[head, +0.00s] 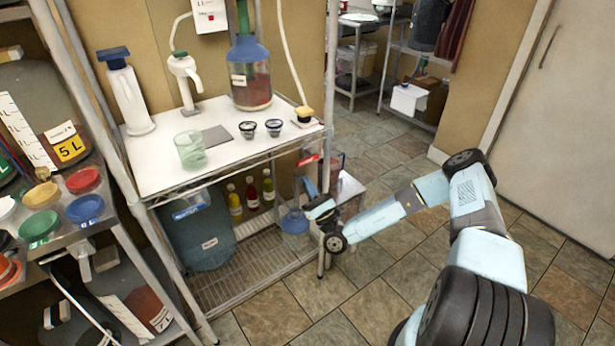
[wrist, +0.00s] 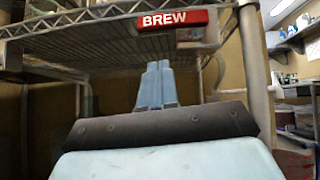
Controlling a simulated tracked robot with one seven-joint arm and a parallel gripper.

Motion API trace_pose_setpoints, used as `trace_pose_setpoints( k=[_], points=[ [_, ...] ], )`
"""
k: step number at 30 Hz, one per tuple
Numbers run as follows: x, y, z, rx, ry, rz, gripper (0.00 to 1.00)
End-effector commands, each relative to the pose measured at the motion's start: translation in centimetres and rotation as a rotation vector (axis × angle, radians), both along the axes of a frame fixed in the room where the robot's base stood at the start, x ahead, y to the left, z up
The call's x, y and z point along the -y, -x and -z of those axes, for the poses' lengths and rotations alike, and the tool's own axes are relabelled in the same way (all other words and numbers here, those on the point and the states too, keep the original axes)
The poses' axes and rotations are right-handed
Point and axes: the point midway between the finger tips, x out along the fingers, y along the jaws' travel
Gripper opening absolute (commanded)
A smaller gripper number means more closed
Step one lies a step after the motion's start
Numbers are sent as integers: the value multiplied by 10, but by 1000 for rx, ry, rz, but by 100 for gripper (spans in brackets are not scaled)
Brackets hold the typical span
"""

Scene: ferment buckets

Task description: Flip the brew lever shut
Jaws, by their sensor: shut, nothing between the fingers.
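The brew lever is a red bar (wrist: 172,20) with white letters "BREW" at the top of the wrist view. It lies nearly level across the front edge of the wire shelf, with a grey block behind its right end. In the head view the red lever (head: 308,159) shows small at the table's right front corner. My gripper (head: 307,186) is just below it in the head view. In the wrist view its blue fingers (wrist: 158,82) are together and empty, below the lever and apart from it in the picture. The lever's hinge is not clear.
The white-topped table (head: 160,165) carries a glass beaker (head: 190,149), two small dark cups and a large jar (head: 250,75). A post (wrist: 258,80) stands right of the lever. Floor to the right is open.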

Motion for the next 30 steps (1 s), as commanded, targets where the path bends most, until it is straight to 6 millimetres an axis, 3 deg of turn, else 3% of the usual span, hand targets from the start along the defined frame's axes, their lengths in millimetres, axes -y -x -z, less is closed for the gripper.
trace_pose_setpoints(
  k=[9,15,24,30],
  points=[
    [26,38,46,-5,2,2,0],
    [36,53,63,-4,0,2,0],
    [40,59,70,-2,3,0,0],
    [39,60,55,45,43,-64,0]
  ],
)
